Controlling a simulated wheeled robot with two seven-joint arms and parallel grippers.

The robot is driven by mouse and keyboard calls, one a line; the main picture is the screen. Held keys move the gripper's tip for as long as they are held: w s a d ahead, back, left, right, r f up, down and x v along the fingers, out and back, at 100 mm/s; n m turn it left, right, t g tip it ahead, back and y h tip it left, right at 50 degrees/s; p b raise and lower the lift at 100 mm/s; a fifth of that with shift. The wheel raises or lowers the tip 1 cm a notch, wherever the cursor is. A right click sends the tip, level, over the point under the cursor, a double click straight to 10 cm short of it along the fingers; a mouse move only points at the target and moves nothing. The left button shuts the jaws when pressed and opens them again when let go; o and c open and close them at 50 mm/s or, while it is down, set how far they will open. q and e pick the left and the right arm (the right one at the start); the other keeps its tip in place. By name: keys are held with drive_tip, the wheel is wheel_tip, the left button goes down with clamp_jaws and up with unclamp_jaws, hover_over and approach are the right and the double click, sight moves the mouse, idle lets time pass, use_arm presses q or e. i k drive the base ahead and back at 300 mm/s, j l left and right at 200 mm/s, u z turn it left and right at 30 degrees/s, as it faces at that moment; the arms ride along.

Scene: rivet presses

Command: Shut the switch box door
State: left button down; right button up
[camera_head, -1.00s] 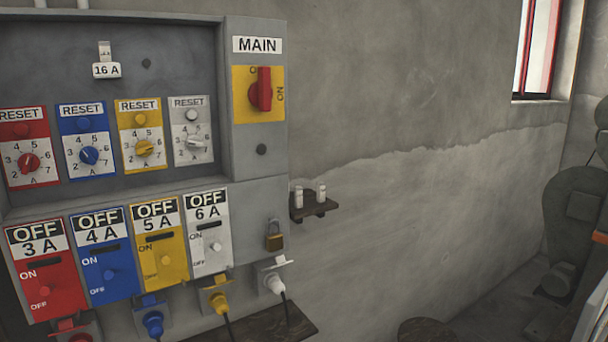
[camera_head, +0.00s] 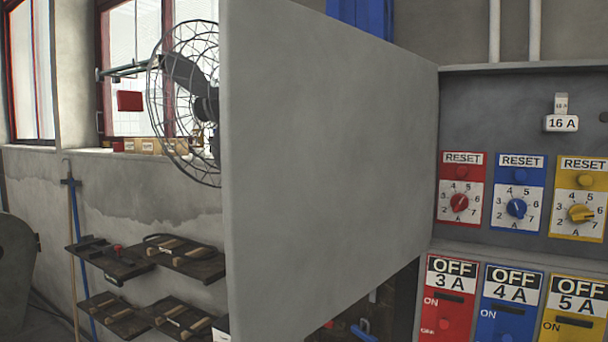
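The switch box door (camera_head: 325,150) is a plain grey panel. It stands wide open, sticking out toward me from the left edge of the switch box. The switch box (camera_head: 500,105) is at the right, its recess uncovered. It shows a 16 A fuse (camera_head: 561,122) and red, blue and yellow reset dials. Below the recess are red 3 A, blue 4 A and yellow 5 A OFF panels. The right part of the box is out of the picture. Neither of my grippers is in view.
A wire-caged fan (camera_head: 190,105) stands behind the door's near edge, partly hidden by it. Dark wall shelves (camera_head: 110,262) with wooden-handled tools are at the lower left. Windows (camera_head: 133,60) are in the wall beyond. A blue upright (camera_head: 365,16) rises behind the door's top.

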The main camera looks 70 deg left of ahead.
sight(328, 124)
drive_tip(key=j+u, duration=0.25)
drive_tip(key=u, duration=0.25)
drive_tip(key=j+u, duration=0.3)
drive_tip(key=u, duration=0.2)
drive_tip(key=i+j+u, duration=0.2)
drive_tip(key=j, duration=0.25)
drive_tip(key=i+j+z, duration=0.1)
drive_tip(key=j+z, duration=0.8)
drive_tip(key=k, duration=0.1)
